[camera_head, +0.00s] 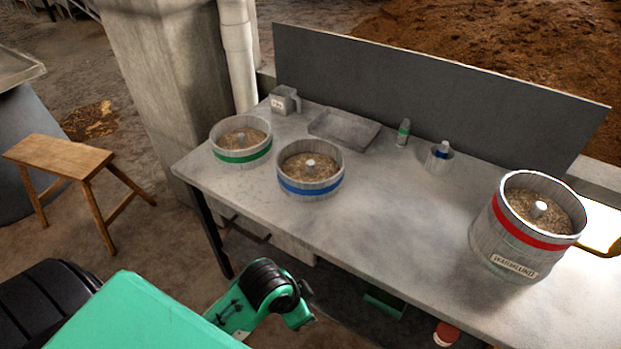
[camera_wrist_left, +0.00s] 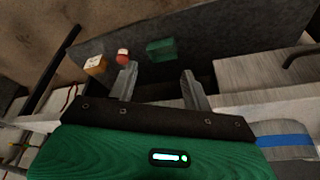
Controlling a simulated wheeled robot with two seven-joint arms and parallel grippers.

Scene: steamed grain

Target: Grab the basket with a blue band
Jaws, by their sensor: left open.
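The basket with a blue band (camera_head: 309,186) stands upright on the grey table, full of grain, with a pale knob at its centre. A blue-banded grey shape, probably this basket (camera_wrist_left: 285,145), shows at the lower right of the left wrist view, cut off by the edge. My left gripper (camera_wrist_left: 160,86) is open with nothing between its fingers, apart from the basket. It faces the space under the tabletop. In the head view my left arm is low in front of the table, and its fingers cannot be made out. My right gripper is not in view.
A green-banded basket (camera_head: 241,150) stands just left of the blue one, and a larger red-banded one (camera_head: 496,248) at the right. A shallow tray (camera_head: 368,137) and bottle (camera_head: 403,133) are behind. The table (camera_head: 400,220) is clear between. Below are a green box (camera_wrist_left: 161,49) and red-lidded jar (camera_wrist_left: 123,57).

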